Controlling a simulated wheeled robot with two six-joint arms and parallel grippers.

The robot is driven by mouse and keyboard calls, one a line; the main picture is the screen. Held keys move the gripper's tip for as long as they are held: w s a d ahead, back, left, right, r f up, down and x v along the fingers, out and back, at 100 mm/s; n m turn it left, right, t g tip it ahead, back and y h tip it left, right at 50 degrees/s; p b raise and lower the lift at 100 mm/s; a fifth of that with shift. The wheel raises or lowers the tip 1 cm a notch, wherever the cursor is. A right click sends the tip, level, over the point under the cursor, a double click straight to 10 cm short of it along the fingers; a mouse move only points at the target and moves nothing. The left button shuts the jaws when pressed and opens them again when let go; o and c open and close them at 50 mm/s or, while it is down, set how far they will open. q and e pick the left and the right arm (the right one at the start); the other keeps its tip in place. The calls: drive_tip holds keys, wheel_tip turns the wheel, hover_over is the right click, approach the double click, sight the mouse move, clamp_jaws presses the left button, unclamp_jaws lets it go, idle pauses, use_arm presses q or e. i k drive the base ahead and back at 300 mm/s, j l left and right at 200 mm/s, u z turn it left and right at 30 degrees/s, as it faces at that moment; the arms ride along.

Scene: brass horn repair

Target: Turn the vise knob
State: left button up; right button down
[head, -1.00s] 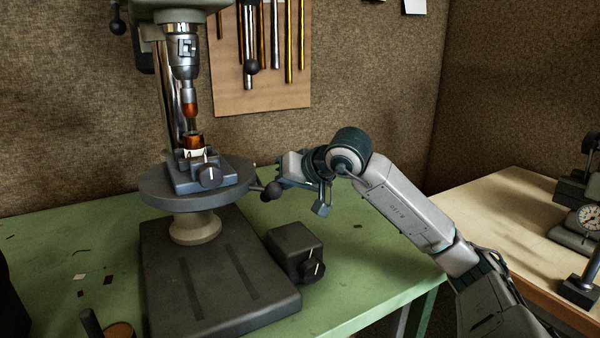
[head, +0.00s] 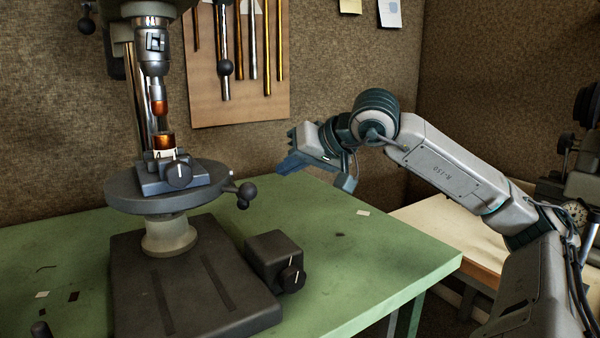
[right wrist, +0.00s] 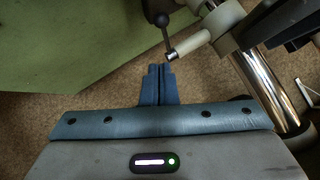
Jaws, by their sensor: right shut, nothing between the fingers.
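The vise (head: 152,184) sits on the round table of the drill press. Its dark round knob (head: 179,174) faces me and carries a white pointer line that stands about upright. A copper-coloured piece (head: 164,142) stands on the vise under the drill chuck. My right gripper (head: 282,168) is shut and empty, up in the air to the right of the vise and clearly apart from the knob. In the right wrist view its blue fingers (right wrist: 158,70) are together. The knob cannot be made out there. My left gripper is not in view.
The round press table (head: 125,196) has a ball-ended lever (head: 246,190) at its right, between vise and gripper. A dark box with a switch knob (head: 272,250) stands beside the press base. The green bench (head: 365,265) is clear at right. Rods hang on a wall board (head: 205,100).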

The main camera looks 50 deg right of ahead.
sight(178, 174)
drive_tip(key=k, duration=1)
